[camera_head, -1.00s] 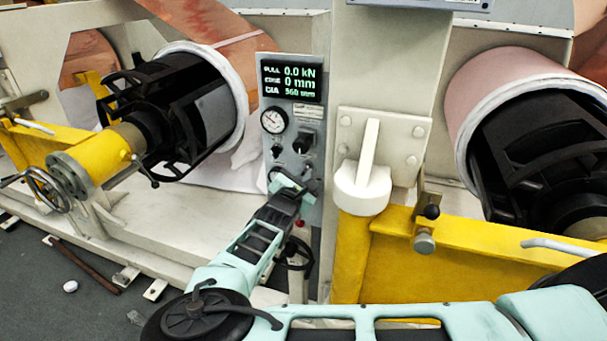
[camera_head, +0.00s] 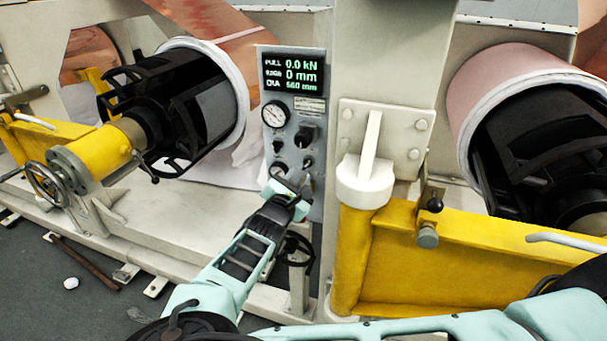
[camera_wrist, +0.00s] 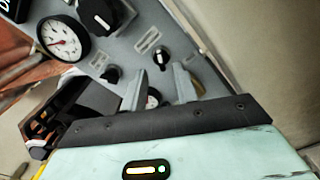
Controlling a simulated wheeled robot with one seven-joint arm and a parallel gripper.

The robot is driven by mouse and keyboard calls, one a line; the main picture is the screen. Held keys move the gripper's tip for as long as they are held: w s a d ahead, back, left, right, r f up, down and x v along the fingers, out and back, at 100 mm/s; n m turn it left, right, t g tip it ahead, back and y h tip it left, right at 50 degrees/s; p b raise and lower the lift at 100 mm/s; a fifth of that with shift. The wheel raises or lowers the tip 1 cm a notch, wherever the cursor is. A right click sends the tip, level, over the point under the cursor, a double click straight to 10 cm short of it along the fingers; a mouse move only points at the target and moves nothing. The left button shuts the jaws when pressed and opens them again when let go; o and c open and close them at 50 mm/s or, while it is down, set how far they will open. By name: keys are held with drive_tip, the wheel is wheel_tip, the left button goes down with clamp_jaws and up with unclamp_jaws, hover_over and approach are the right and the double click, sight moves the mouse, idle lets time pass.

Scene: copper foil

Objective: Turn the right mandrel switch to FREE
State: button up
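The grey control panel (camera_head: 314,125) stands upright in the middle of the head view, with a large black rotary switch (camera_head: 304,136) and smaller black knobs below. In the wrist view the panel appears tilted. The large switch (camera_wrist: 105,14) is at the top, a small black knob (camera_wrist: 110,75) is left of my fingers, and a small black switch with a light pointer mark (camera_wrist: 162,58) is just beyond the tips. Labels are too small to read, so I cannot tell which is the right mandrel switch. My gripper (camera_wrist: 160,78) is open and empty; it also shows before the lower panel (camera_head: 290,186).
A display (camera_head: 292,76) and a round gauge (camera_head: 275,114) sit on the panel. A yellow arm (camera_head: 430,260) and white post cap (camera_head: 364,185) stand close on the right. Black mandrels (camera_head: 185,110) carry rolls on both sides. A handwheel (camera_head: 48,185) is at left.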

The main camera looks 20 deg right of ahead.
drive_tip(key=b+v, duration=0.2)
drive_tip(key=v, duration=1)
drive_tip(key=shift+s+a+b, duration=0.15)
drive_tip(key=shift+s+b, duration=0.15)
drive_tip(key=shift+b, duration=0.05)
drive_tip(key=s+d+f+m+g+y, duration=0.2)
drive_tip(key=s+d+f+m+g, duration=0.6)
drive_tip(key=s+g, duration=0.4)
drive_tip(key=s+a+r+m+g+y, duration=0.2)
drive_tip(key=s+a+r+m+y, duration=0.2)
drive_tip(key=s+r+y, duration=0.5)
drive_tip(key=s+r+m, duration=0.2)
drive_tip(key=s+r, duration=0.4)
drive_tip(key=r, duration=0.1)
drive_tip(key=shift+s+r+m+g, duration=0.3)
drive_tip(key=shift+m, duration=0.1)
